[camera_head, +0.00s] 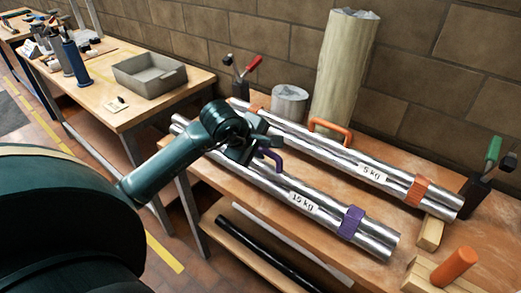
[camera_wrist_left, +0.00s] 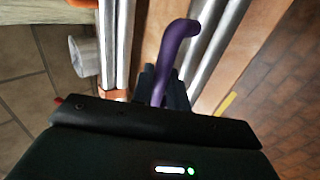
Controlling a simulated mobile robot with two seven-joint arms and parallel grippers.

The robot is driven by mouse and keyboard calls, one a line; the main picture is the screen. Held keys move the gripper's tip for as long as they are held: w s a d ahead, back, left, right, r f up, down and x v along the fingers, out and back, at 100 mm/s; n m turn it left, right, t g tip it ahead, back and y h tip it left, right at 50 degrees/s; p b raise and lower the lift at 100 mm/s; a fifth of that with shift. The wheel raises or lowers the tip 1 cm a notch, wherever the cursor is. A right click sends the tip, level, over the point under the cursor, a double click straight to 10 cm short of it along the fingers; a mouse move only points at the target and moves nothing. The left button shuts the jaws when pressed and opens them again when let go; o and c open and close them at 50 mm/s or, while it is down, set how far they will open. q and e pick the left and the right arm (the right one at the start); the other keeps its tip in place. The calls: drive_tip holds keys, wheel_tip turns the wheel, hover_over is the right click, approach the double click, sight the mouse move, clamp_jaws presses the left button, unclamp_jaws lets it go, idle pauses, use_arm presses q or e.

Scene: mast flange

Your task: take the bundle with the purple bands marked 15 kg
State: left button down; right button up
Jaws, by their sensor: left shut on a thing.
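The bundle of shiny metal pipes marked 15 kg (camera_head: 272,190) lies along the front of the wooden bench, with a purple band (camera_head: 351,222) near its right end. My left gripper (camera_head: 262,151) is shut on its purple handle (camera_head: 272,160). In the left wrist view the purple handle (camera_wrist_left: 176,42) rises between the dark fingers (camera_wrist_left: 165,88), with the bundle's pipes (camera_wrist_left: 216,58) beside it. The gripper hides part of the bundle's left half. I cannot tell whether the bundle is clear of its supports. My right gripper is not in view.
A second bundle marked 5 kg (camera_head: 325,149), with orange bands and handle, lies parallel behind it. Behind stand a tall pale roll (camera_head: 343,75) and a short grey cylinder (camera_head: 289,103). Pipes lie on a lower shelf (camera_head: 262,262).

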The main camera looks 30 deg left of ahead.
use_arm(q)
drive_tip(key=shift+r+p, duration=1.15)
drive_tip(key=shift+r, duration=1.4)
